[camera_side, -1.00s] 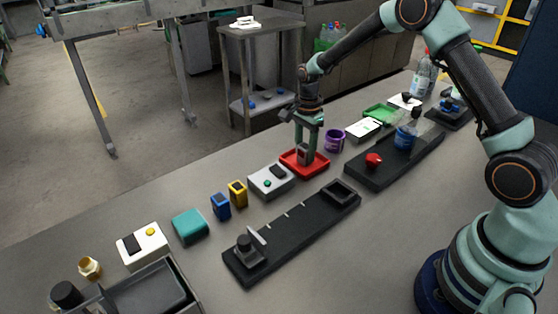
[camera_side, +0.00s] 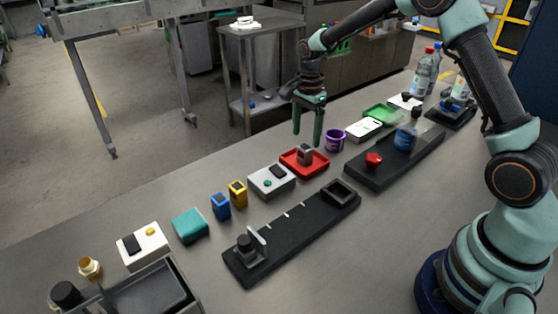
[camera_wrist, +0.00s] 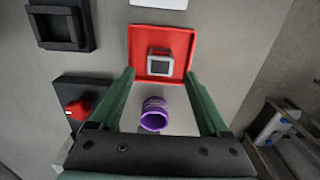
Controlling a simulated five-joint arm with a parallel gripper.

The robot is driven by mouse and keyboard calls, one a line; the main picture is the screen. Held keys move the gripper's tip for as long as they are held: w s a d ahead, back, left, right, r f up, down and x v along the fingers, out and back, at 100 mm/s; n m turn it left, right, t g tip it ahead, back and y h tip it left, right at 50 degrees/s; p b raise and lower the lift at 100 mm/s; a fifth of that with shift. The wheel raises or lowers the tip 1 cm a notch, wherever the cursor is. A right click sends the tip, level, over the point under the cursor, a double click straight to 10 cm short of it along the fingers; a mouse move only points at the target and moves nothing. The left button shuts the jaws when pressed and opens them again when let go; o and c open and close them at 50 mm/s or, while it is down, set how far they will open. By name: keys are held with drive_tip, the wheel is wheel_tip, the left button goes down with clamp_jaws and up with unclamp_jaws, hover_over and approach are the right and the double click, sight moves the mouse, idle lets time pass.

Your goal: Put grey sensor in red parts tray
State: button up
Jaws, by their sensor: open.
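The grey sensor (camera_side: 304,154) stands in the red parts tray (camera_side: 291,167), near the tray's middle. In the wrist view the sensor (camera_wrist: 160,62) shows as a small grey block with a pale square frame, inside the rim of the red tray (camera_wrist: 135,42). My gripper (camera_side: 307,138) is open and empty, above and slightly behind the tray, apart from the sensor. In the wrist view the fingers of my gripper (camera_wrist: 160,78) are spread wide, with nothing held between them.
A purple ring-shaped cup (camera_side: 335,141) stands just right of the tray. A white box with a green button (camera_side: 271,181) is at its left. A long black fixture (camera_side: 290,238) lies in front. A black base with a red knob (camera_side: 373,160) is to the right.

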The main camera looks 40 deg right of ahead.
sight(305, 147)
drive_tip(key=s+a+r+n+t, duration=0.1)
drive_tip(key=s+a+r+n, duration=0.1)
drive_tip(key=s+r+n, duration=0.45)
drive_tip(key=s+a+r+n+t, duration=0.1)
drive_tip(key=s+r+n+t, duration=0.15)
drive_tip(key=r, duration=0.75)
drive_tip(key=s+a+n+t, duration=0.2)
drive_tip(key=s+n, duration=0.7)
drive_tip(key=s, duration=0.2)
drive_tip(key=shift+r, duration=0.15)
